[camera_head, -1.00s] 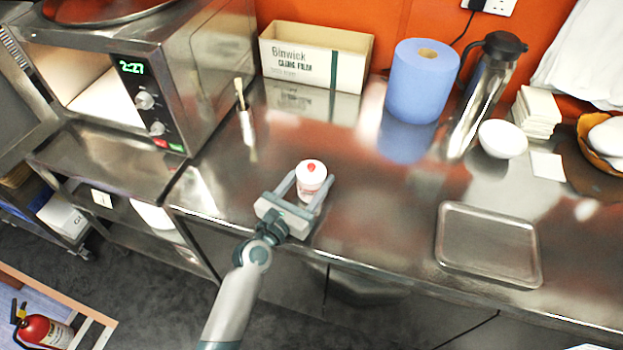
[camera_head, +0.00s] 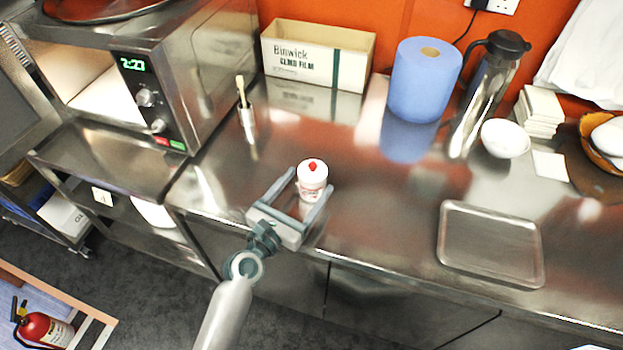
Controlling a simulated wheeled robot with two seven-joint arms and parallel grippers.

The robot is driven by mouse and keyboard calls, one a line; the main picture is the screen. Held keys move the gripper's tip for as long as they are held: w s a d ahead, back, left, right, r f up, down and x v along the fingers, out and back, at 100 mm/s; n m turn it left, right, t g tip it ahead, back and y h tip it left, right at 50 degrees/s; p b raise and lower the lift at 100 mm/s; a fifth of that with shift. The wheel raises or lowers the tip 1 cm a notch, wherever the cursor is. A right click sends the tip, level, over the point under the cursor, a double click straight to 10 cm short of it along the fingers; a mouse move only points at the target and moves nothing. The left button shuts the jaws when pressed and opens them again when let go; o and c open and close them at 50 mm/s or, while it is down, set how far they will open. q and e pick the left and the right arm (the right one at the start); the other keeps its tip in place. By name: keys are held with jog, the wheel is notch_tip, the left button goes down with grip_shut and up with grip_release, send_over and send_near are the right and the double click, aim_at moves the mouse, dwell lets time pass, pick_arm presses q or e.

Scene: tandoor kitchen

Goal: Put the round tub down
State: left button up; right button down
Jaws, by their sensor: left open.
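The round tub (camera_head: 312,178) is small and white, with a red spot on its lid and red marks on its side. It stands upright on the steel counter (camera_head: 375,215), near the front edge. My left gripper (camera_head: 312,181) is open, with its two fingers to either side of the tub and its palm on the near side. The fingers look apart from the tub. My right gripper is not in view.
A steel tray (camera_head: 490,245) lies to the right. Behind stand a cling film box (camera_head: 315,58), a blue paper roll (camera_head: 425,82), a steel jug (camera_head: 484,85) and a white bowl (camera_head: 505,138). Counter between tub and tray is clear.

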pick_arm(q)
jog(key=b+v, duration=0.1)
jog(key=v, duration=0.6)
jog(key=shift+s, duration=0.15)
jog(key=shift+s+a, duration=0.4)
jog(key=shift+s, duration=0.15)
dwell(0.5)
